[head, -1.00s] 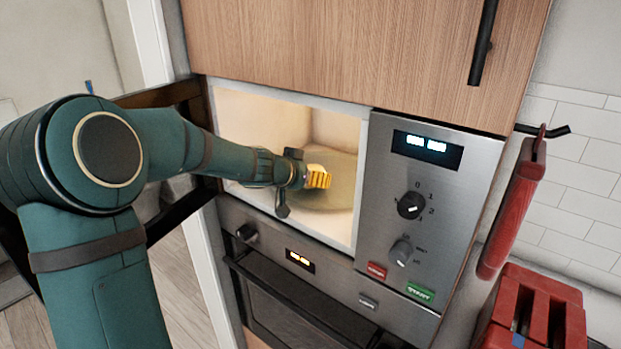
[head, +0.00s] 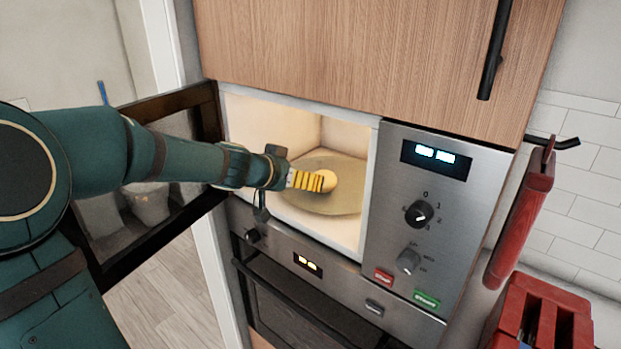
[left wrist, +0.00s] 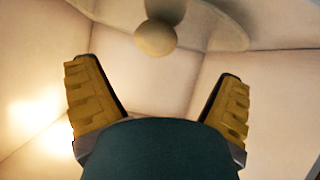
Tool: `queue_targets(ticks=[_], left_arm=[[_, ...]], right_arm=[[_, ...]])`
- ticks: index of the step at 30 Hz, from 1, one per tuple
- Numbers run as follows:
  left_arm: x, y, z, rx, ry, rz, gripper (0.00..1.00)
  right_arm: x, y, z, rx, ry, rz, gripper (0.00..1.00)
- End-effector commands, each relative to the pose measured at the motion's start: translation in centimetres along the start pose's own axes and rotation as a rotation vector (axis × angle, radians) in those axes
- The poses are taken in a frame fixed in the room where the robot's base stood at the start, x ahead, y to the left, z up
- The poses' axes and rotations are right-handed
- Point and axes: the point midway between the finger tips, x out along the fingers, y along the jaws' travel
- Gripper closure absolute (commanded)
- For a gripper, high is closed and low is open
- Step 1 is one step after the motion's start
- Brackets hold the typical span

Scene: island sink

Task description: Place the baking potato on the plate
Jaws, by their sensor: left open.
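The baking potato (head: 329,182) is a small, rounded tan thing inside the open microwave, over a pale round disc (head: 345,200). I cannot tell whether this disc is the plate or the microwave's turntable. My left gripper (head: 312,181) reaches into the microwave, its yellow fingers just left of the potato and partly covering it. In the left wrist view the potato (left wrist: 155,38) lies beyond the spread, empty fingers (left wrist: 158,92), near the disc's edge (left wrist: 228,40). My right gripper is out of view.
The microwave door (head: 170,101) stands open on the left, behind my left arm. The control panel (head: 425,215) is right of the opening. An oven (head: 300,310) sits below and a wooden cabinet (head: 350,60) above. A red block (head: 540,310) stands at the lower right.

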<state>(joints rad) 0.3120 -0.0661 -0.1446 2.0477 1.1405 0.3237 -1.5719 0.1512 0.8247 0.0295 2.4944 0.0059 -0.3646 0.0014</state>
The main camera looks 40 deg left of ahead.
Motion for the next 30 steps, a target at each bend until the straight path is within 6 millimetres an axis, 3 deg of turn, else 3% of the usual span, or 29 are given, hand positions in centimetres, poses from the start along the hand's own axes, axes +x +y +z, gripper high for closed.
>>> queue_targets(ticks=[3,9,30], left_arm=[[-1.8,0.0,-0.1,0.0,0.002,-0.001,0.06],[-3.0,0.0,0.0,-0.001,0.0,0.0,0.06],[-3.1,0.0,0.0,0.0,0.0,0.0,0.06]], right_arm=[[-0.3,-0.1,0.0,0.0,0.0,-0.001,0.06],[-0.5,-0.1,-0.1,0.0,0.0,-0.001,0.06],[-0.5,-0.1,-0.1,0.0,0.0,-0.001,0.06]])
